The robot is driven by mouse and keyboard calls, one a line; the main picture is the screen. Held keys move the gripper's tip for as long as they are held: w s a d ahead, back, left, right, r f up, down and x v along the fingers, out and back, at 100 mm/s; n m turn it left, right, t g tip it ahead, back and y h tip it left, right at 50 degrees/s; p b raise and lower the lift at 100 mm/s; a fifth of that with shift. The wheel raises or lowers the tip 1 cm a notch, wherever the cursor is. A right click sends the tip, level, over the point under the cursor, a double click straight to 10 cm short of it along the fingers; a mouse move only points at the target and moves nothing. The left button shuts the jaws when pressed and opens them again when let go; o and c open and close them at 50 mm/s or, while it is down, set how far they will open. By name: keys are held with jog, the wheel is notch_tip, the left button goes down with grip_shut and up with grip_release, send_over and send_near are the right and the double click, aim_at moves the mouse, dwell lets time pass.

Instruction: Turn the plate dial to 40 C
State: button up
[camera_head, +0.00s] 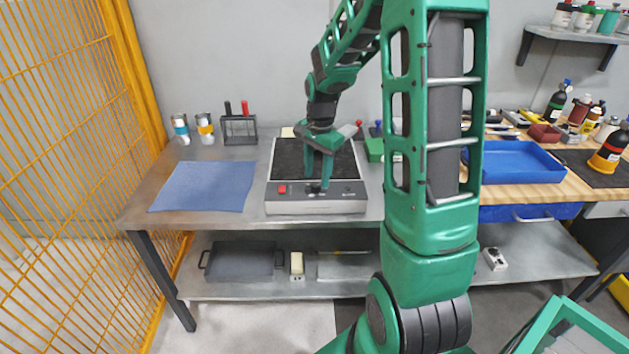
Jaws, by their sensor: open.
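The plate (292,155) is a grey box with a black top, on the metal table. Its front panel (301,197) carries a red switch (282,188), small dark knobs and a few marks too small to read. My gripper (318,184) points down over the front panel, with its green fingers on either side of a small dark dial (314,189). The fingers are open and partly hide the dial. I cannot tell whether they touch it, and its setting cannot be read.
A blue cloth (203,186) lies left of the plate. A blue tray (516,162) and bottles are on the right. A yellow mesh fence (70,150) borders the left side.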

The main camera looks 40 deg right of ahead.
aim_at(316, 187)
jog(key=shift+f, duration=1.3)
jog(key=shift+w, duration=0.1)
jog(key=shift+c, duration=0.4)
jog(key=c, duration=1)
jog(key=shift+o, duration=0.2)
jog(key=shift+w+n, duration=0.1)
jog(key=shift+n, duration=1)
jog(key=o, duration=1)
jog(key=shift+o, duration=0.2)
